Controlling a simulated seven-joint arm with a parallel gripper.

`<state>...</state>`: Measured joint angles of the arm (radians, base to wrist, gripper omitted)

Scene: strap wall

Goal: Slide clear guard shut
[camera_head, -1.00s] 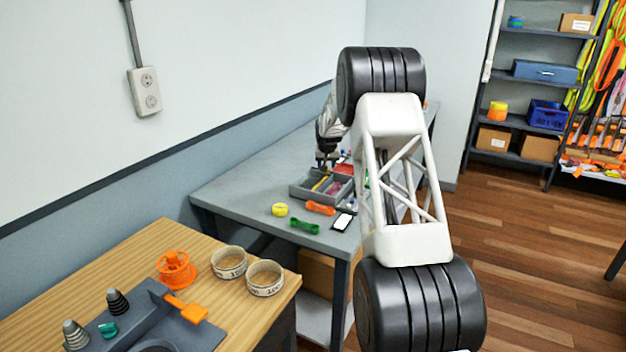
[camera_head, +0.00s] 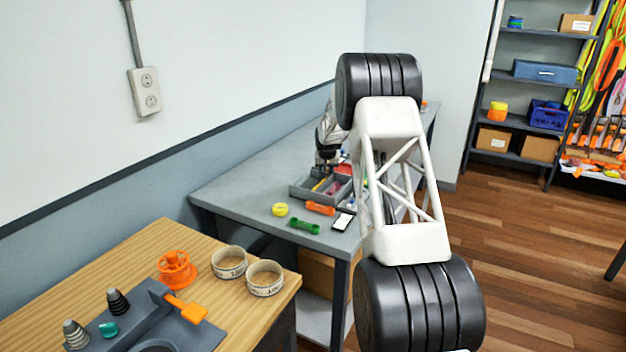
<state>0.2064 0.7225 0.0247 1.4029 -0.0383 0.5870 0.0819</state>
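I cannot make out a clear guard in this view. My gripper (camera_head: 327,158) points down over the far part of the grey workbench (camera_head: 240,185), at the back edge of a grey compartment tray (camera_head: 303,193). It is small and partly covered by my own arm, so its fingers and anything between them cannot be told. The tray holds small coloured items, some of them hidden behind my arm.
A yellow ring (camera_head: 280,209), an orange piece (camera_head: 320,208), a green piece (camera_head: 305,226) and a phone-like item (camera_head: 343,222) lie before the tray. The wooden table (camera_head: 130,257) carries an orange spool (camera_head: 177,269), two tape rings (camera_head: 229,262) and a grey fixture (camera_head: 140,325).

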